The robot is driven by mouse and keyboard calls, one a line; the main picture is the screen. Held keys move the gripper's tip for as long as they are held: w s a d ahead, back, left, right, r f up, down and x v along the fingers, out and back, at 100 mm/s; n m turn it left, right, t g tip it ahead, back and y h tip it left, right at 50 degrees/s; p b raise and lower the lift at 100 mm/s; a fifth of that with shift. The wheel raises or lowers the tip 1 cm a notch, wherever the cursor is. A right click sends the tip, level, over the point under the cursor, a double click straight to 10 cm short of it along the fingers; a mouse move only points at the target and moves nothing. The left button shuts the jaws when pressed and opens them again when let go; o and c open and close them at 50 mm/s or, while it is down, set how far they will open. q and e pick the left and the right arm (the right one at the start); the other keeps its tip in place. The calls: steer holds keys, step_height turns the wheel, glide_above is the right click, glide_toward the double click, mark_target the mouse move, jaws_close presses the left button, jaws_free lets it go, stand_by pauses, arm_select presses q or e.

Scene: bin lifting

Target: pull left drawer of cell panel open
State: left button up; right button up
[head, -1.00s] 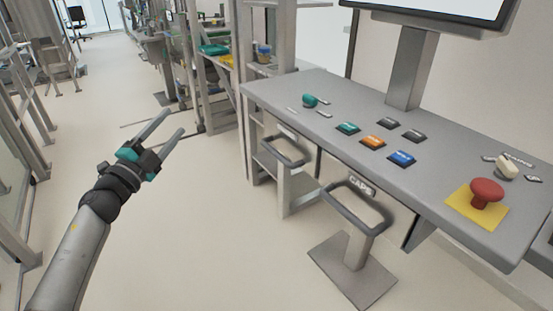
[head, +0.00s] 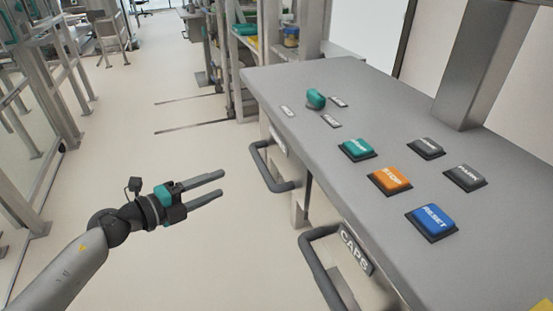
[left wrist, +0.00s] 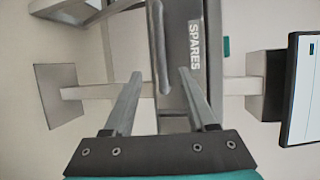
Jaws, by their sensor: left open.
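The cell panel (head: 330,95) is a grey sloped desk on the right of the head view. Its left drawer has a dark bar handle (head: 264,165) below the panel's left edge. In the left wrist view the same handle (left wrist: 157,45) runs beside a SPARES label (left wrist: 195,45). My left gripper (head: 221,184) is open and empty, left of this handle and apart from it. In the left wrist view the handle's end lies between the two fingertips (left wrist: 160,73), beyond them. The drawer appears closed. My right gripper is not in view.
A second drawer handle (head: 318,262), by a CAPS label (head: 356,252), is nearer in the head view. The panel top carries a green knob (head: 316,98) and several buttons, including a blue RESET one (head: 432,219). The floor left of the panel is clear.

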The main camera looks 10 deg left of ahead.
mark_target(262, 167)
arm_select(q)
steer(key=shift+b+x, duration=1.8)
steer(key=shift+x, duration=5.6)
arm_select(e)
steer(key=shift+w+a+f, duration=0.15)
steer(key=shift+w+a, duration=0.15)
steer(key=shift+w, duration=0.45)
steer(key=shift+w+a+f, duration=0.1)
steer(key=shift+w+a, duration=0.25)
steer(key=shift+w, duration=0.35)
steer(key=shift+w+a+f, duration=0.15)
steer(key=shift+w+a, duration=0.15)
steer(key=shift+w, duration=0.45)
arm_select(q)
steer(key=shift+r, duration=0.1)
steer(key=shift+c, duration=0.2)
jaws_close()
